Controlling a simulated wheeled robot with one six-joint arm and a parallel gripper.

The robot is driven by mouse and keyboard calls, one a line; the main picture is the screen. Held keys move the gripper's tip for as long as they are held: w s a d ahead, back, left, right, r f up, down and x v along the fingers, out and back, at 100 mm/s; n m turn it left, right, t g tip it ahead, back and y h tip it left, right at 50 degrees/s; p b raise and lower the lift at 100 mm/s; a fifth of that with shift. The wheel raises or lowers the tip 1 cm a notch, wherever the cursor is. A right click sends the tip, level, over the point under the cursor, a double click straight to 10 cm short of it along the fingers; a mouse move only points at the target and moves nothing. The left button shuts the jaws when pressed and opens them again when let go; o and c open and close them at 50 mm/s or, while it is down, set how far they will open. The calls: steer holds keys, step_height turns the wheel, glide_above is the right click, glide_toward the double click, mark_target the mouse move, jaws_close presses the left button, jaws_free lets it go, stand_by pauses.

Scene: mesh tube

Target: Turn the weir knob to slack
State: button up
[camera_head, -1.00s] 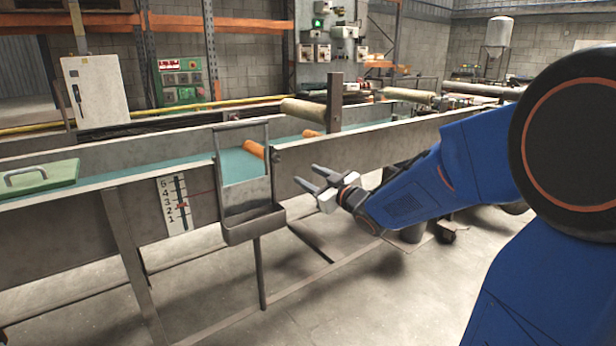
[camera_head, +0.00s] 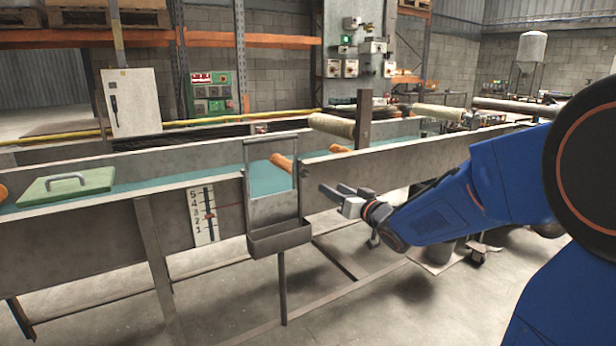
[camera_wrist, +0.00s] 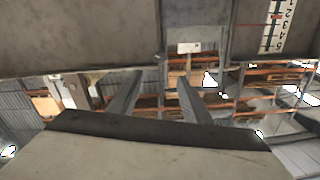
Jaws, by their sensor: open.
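The weir gate (camera_head: 272,185) is a grey metal frame with a box-like lip on the front wall of the long water channel. A small dark fitting (camera_head: 304,172) shows at its right edge; it may be the weir knob, but it is too small to tell. My gripper (camera_head: 331,187) is open and empty, to the right of the gate and in front of the channel wall, apart from both. No knob marking is readable.
A numbered scale (camera_head: 203,215) with a red pointer is on the wall left of the gate. A thin leg stands below the gate; floor in front is clear.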

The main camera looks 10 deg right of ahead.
mark_target(305, 174)
steer(key=x, duration=1.5)
steer(key=shift+w+a+f, duration=0.1)
steer(key=shift+w, duration=0.15)
steer(key=c, duration=1)
steer(key=shift+c, duration=0.2)
steer(key=shift+n, duration=3)
steer(key=o, duration=1)
